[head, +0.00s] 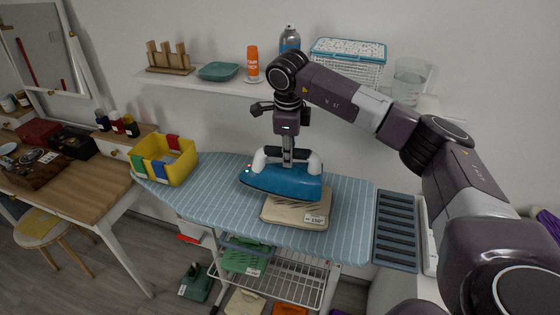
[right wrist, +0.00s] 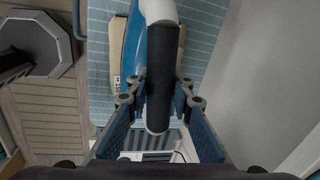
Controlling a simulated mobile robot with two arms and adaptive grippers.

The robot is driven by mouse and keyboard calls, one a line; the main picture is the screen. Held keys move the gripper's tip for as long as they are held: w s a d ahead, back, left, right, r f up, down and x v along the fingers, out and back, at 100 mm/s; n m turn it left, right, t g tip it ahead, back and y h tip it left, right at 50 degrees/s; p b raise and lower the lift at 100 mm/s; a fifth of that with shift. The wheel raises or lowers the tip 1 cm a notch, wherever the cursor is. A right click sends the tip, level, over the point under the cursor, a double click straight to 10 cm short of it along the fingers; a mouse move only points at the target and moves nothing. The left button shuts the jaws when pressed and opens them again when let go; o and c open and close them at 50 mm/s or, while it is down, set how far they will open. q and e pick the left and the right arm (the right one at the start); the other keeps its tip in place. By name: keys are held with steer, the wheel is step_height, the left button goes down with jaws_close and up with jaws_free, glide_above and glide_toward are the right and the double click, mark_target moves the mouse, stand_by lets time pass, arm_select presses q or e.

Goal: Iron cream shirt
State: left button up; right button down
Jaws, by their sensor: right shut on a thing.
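The cream shirt (head: 283,211) lies folded on the striped blue ironing board (head: 345,205), with a small white tag on its front right edge. The blue iron (head: 280,184) is over the shirt's back part, its nose pointing left past the shirt. I cannot tell whether its soleplate touches the cloth. My right gripper (head: 288,155) is shut on the iron's handle from above. In the right wrist view the dark handle grip (right wrist: 163,70) sits between the fingers, with the shirt (right wrist: 122,50) partly hidden behind the iron. My left gripper is not in view.
A yellow bin (head: 180,172) with coloured tags stands on the board's left end. A ridged grey iron rest (head: 397,230) is at the right end. A wall shelf (head: 215,83) above holds bottles, a bowl and a basket. A wire rack (head: 290,280) hangs below.

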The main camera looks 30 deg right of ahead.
mark_target(309, 170)
steer(key=shift+w+d+r+m, duration=0.2)
steer(key=shift+d+r+m, duration=0.05)
steer(key=shift+d+m, duration=0.15)
steer(key=shift+f+b, duration=1.45)
steer(key=shift+f, duration=1)
steer(key=shift+f+b, duration=0.3)
steer(key=shift+f, duration=0.15)
steer(key=shift+s, duration=0.1)
steer(key=shift+s+d, duration=2)
steer(key=shift+d, duration=0.05)
steer(key=shift+w+a, duration=0.1)
